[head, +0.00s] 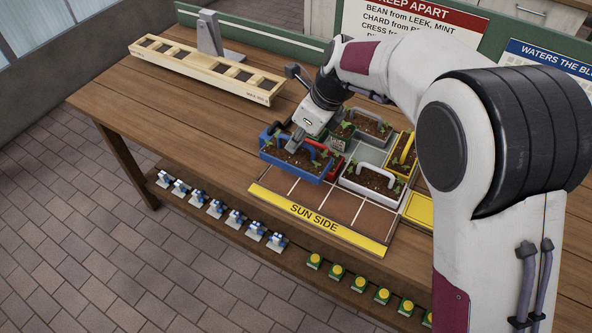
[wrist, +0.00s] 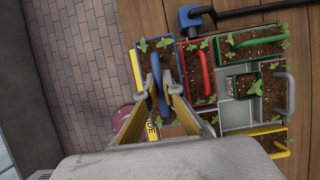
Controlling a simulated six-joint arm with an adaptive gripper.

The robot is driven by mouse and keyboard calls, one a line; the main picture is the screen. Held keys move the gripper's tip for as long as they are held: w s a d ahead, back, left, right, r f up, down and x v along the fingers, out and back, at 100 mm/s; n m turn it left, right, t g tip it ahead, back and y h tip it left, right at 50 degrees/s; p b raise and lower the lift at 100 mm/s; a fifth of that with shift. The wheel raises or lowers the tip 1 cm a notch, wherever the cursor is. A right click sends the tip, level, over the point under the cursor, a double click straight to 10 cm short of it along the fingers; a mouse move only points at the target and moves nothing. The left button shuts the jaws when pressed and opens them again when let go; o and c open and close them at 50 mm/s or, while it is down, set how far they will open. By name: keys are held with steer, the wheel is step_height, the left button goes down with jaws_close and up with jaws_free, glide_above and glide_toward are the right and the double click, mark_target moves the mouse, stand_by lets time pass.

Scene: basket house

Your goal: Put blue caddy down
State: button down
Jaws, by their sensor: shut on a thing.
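The blue caddy (head: 292,169) is a blue planter box with dark soil, green seedlings and a blue handle. It is at the left front of a group of caddies, behind the yellow SUN SIDE strip (head: 315,217). My gripper (head: 293,145) is over it. In the wrist view, my gripper's fingers (wrist: 159,88) are shut on its blue handle (wrist: 157,78), and the caddy lies beside a red-handled caddy (wrist: 206,72). Whether its base touches the surface below is hidden.
Grey-white (head: 372,187), green (head: 372,121) and yellow (head: 407,152) caddies crowd close on the right. A slotted wooden rack (head: 205,70) lies back left. Blue-white items (head: 215,208) and yellow-green items (head: 335,271) line the lower ledge. The left tabletop is clear.

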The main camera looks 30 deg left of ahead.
mark_target(296, 155)
steer(key=shift+f, duration=2.45)
steer(key=shift+f, duration=1.9)
steer(key=shift+f, duration=0.1)
steer(key=c, duration=2.2)
jaws_free()
steer(key=v, duration=1.2)
